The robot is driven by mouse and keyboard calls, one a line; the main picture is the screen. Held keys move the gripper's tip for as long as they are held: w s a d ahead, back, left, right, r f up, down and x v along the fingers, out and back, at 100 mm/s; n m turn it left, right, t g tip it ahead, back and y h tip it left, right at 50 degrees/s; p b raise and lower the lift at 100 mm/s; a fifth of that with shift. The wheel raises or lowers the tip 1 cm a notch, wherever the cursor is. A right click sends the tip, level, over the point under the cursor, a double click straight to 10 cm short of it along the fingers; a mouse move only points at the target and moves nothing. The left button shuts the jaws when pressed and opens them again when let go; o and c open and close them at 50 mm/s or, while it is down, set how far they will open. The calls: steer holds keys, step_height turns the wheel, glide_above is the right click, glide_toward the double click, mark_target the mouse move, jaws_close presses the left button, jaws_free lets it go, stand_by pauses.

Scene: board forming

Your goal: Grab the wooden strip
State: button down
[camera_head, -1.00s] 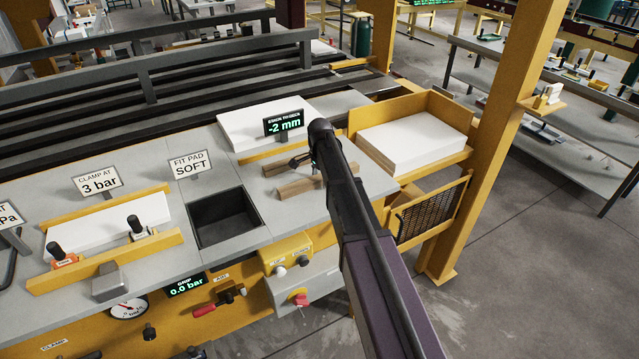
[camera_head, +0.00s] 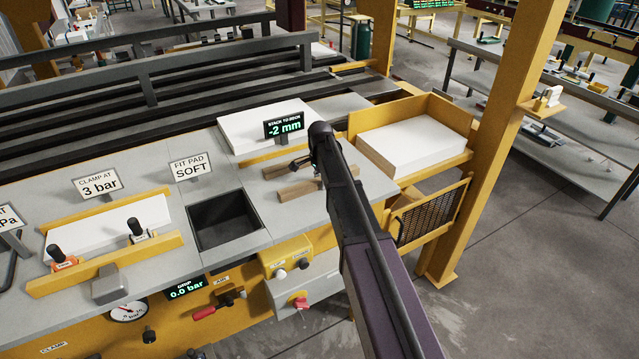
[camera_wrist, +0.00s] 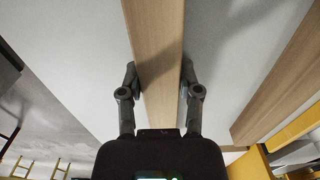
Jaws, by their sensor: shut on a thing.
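Two pale wooden strips lie in the work area in the head view, a front strip (camera_head: 299,189) and a back strip (camera_head: 275,171), roughly parallel. My gripper (camera_head: 303,164) is at their right part, partly hidden by my arm. In the wrist view my gripper (camera_wrist: 160,78) is shut on one wooden strip (camera_wrist: 158,40), with a finger on each long side. The other strip (camera_wrist: 275,85) lies apart to the right. The held strip looks like the front one. Whether it is clear of the surface cannot be told.
A white board stack (camera_head: 245,130) and a "-2 mm" display (camera_head: 284,127) stand behind. A yellow bin (camera_head: 400,105) with white boards is at the right. A dark recess (camera_head: 224,217) opens to the left. Clamps (camera_head: 137,228) and signs stand farther left.

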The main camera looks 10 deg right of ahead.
mark_target(320, 179)
steer(key=shift+r, duration=0.15)
step_height(320, 179, up, 3)
steer(key=p, duration=0.3)
steer(key=s+r+p, duration=0.1)
steer(key=s+p, duration=0.1)
steer(key=s, duration=1.4)
steer(key=shift+d+r, duration=0.35)
steer(key=shift+d, duration=0.1)
